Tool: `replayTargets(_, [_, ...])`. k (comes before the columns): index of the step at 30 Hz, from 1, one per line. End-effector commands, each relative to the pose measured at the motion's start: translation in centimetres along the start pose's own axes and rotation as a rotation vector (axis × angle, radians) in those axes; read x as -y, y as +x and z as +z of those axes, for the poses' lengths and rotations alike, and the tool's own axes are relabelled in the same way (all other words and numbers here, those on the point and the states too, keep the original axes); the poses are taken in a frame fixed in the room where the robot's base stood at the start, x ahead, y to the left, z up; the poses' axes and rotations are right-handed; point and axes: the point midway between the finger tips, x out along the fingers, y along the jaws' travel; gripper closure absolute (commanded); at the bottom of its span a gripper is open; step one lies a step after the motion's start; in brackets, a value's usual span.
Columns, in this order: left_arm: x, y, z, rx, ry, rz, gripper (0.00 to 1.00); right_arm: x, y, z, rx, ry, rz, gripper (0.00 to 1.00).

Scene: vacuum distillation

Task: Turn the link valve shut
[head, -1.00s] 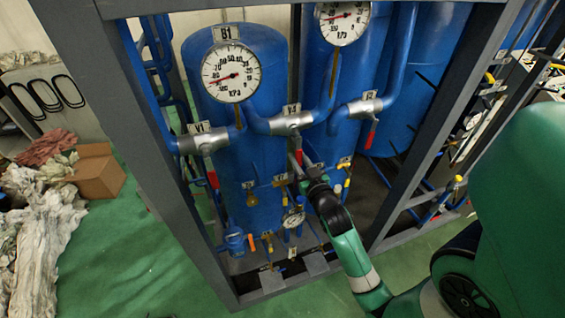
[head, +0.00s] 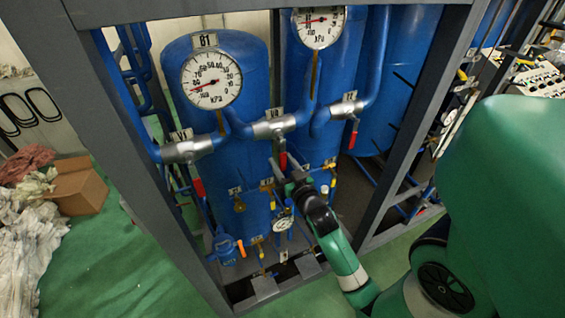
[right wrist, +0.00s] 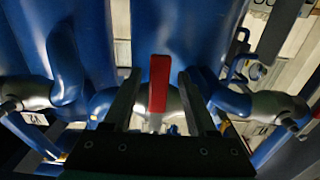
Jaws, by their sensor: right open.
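The middle valve (head: 274,127) is a grey fitting on the blue pipe between the two tanks; I take it to be the link valve. Its red lever handle (head: 283,160) hangs down below it. My right gripper (head: 285,172) reaches up from below at the lever. In the right wrist view the red handle (right wrist: 159,83) stands between the two open fingers of the right gripper (right wrist: 160,95), with gaps on both sides. The handle's lower end is partly hidden by the gripper in the head view. My left gripper is out of view.
A valve tagged V1 (head: 186,150) with a red handle is at the left, another valve (head: 347,110) at the right. Round gauges (head: 211,80) hang above. Small yellow-handled valves and pipes crowd below. A grey frame post (head: 125,150) stands at the left.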

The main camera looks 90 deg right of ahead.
Motion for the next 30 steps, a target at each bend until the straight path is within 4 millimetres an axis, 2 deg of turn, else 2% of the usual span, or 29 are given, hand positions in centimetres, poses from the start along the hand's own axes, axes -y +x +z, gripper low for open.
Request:
replayTargets(4, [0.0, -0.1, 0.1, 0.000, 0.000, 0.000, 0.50, 0.0, -0.3, 0.0, -0.001, -0.001, 0.000, 0.43])
replayTargets(7, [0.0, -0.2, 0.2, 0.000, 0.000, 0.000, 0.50, 0.1, -1.6, 0.1, 0.000, -0.001, -0.001, 0.43])
replayTargets(15, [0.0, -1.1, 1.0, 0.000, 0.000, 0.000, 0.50, 0.1, -7.9, 0.4, 0.002, -0.001, -0.003, 0.43])
replayTargets(21, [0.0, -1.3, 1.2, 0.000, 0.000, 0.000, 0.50, 0.1, -11.1, 0.1, 0.002, 0.000, -0.001, 0.43])
replayTargets(30, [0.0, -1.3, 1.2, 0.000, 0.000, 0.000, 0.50, 0.0, -11.6, 0.0, -0.001, 0.000, 0.000, 0.43])
